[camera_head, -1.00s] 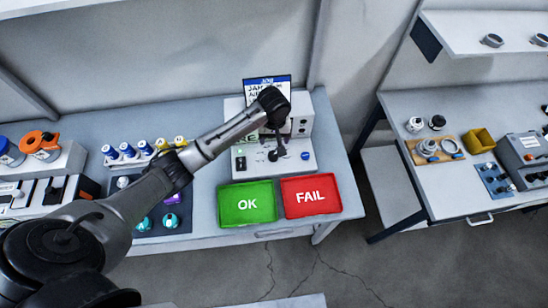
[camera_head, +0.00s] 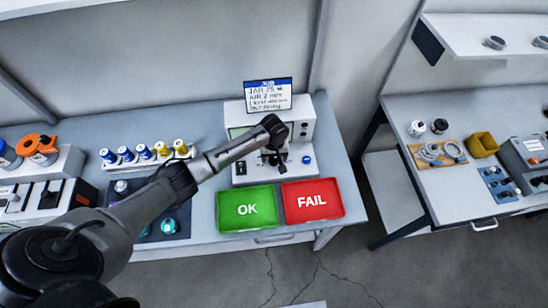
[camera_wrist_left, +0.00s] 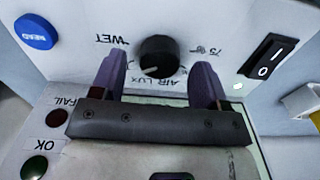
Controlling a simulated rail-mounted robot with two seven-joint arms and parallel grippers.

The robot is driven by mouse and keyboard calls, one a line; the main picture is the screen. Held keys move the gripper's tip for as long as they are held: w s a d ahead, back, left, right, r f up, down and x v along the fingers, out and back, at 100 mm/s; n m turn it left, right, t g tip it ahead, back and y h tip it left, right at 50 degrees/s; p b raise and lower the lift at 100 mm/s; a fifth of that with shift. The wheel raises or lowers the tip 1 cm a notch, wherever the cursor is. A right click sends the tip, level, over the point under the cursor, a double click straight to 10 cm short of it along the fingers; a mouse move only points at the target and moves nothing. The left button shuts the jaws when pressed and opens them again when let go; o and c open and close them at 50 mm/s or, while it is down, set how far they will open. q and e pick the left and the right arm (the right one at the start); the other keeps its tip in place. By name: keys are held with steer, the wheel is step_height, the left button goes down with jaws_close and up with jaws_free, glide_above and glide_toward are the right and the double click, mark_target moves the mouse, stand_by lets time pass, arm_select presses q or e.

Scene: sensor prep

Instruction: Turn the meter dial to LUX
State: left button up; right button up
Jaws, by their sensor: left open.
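The meter (camera_head: 304,120) is a light box at the back of the bench. Its black dial (camera_wrist_left: 158,57) shows in the left wrist view, with the words AIR, LUX and WET printed around it. A small pale mark sits on the dial's edge on the AIR and LUX side; I cannot tell which word it points at. My left gripper (camera_wrist_left: 157,68) is open, its two purple fingers on either side of the dial, with no clear contact. In the head view the left gripper (camera_head: 273,158) is dark and small in front of the meter. My right gripper is not in view.
The meter also has a blue READ button (camera_wrist_left: 36,31) and a black rocker switch (camera_wrist_left: 268,62). A green OK tray (camera_head: 232,222) and a red FAIL tray (camera_head: 325,212) lie in front. A job screen (camera_head: 267,96) stands above. Several jars stand left.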

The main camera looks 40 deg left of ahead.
arm_select(q)
steer(key=shift+f, duration=0.6)
steer(key=c, duration=0.9)
steer(key=shift+r+n+p, duration=0.2)
steer(key=shift+n+p, duration=0.1)
steer(key=shift+p, duration=0.4)
steer(key=n+p, duration=0.3)
steer(key=p, duration=0.2)
steer(key=shift+r+n, duration=0.1)
steer(key=shift+n, duration=0.2)
steer(key=shift+n+p, duration=0.8)
steer(key=shift+n, duration=0.2)
steer(key=shift+f+n+p, duration=0.2)
steer(key=shift+n+p, duration=0.3)
steer(key=shift+n, duration=0.3)
steer(key=shift+f, duration=0.1)
